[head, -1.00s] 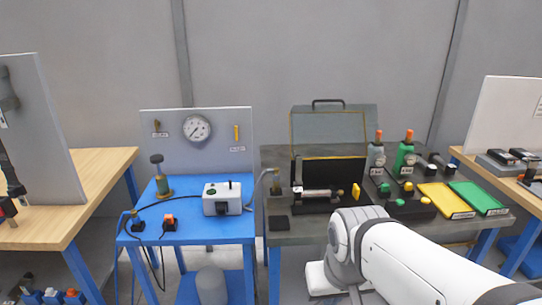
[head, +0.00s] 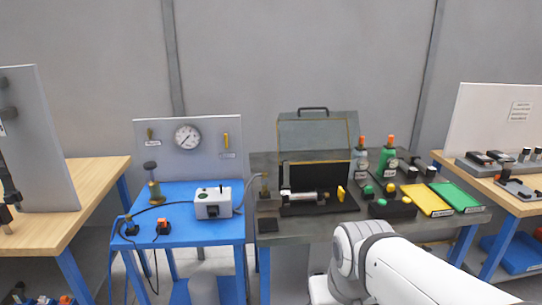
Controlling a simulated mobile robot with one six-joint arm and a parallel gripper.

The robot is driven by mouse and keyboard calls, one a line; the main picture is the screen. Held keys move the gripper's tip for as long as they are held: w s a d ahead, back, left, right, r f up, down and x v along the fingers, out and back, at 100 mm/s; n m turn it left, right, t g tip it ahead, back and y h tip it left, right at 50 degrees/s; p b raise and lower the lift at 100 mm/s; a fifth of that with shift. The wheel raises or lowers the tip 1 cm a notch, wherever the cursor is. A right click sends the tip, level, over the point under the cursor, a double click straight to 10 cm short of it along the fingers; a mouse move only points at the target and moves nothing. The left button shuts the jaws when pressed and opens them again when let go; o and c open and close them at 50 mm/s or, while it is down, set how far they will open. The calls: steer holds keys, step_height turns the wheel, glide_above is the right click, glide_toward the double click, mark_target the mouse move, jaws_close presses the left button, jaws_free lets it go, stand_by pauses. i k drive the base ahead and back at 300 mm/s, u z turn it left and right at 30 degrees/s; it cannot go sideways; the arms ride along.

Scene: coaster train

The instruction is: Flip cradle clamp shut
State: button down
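The cradle (head: 318,208) is a low black holder on the dark grey bench, in front of the open case. A silver cylinder (head: 308,196) lies across it, with a pale block at its left end. A yellow tab (head: 341,193) stands upright at the cylinder's right end. No upright bar shows at the cradle's left end; whether the clamp is fully closed is too small to tell. My white arm comes in from the lower right, in front of the bench. My gripper is not visible.
A blue table (head: 185,237) with a gauge panel (head: 187,160) stands left.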

mark_target(286, 164)
steer(key=z, duration=0.05)
steer(key=i, duration=0.9)
steer(key=u, duration=0.05)
